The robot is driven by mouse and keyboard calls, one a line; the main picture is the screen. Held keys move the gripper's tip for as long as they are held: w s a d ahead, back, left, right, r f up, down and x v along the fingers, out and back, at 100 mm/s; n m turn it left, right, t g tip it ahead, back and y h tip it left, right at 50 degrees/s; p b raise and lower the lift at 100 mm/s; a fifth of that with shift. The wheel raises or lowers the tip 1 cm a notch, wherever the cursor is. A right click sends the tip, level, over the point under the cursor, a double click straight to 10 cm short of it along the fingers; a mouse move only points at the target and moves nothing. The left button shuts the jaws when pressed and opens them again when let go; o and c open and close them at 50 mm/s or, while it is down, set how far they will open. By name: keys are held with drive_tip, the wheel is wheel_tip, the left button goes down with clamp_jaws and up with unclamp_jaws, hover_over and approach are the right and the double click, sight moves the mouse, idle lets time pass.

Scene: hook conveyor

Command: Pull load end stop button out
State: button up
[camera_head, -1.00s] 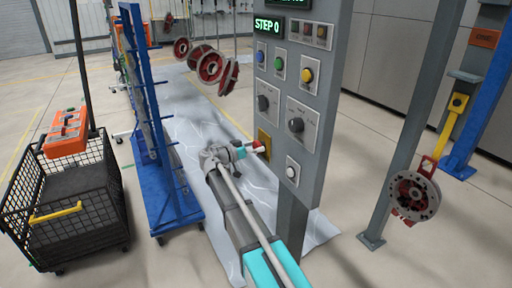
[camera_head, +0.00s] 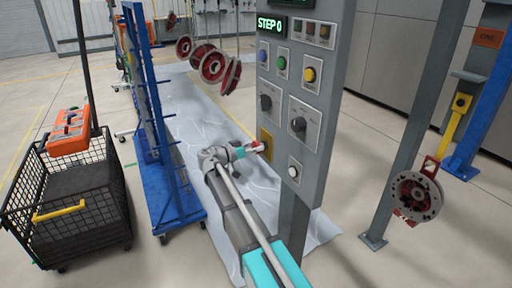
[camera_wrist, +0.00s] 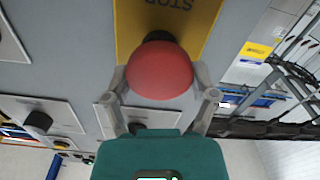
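The load end stop button is a round red mushroom head (camera_wrist: 160,72) on a yellow plate (camera_wrist: 212,12) marked STOP, filling the middle of the wrist view. A dark stem shows between head and plate. My gripper (camera_wrist: 161,88) has one grey finger on either side of the red head, with the fingers spread about as wide as the head. I cannot tell whether the pads touch it. In the head view my gripper (camera_head: 259,147) is at the yellow plate (camera_head: 266,137), low on the panel's left edge, and mostly hides the button.
The grey control panel (camera_head: 325,120) carries coloured buttons, two black knobs (camera_head: 298,124) and a white button (camera_head: 294,171) close to my gripper. A blue rack (camera_head: 170,185) and a wire cart (camera_head: 85,200) stand left. A hanging red and grey wheel part (camera_head: 416,195) is at right.

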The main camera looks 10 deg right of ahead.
drive_tip(key=shift+o, duration=0.9)
drive_tip(key=shift+a, duration=0.1)
drive_tip(key=v, duration=1.2)
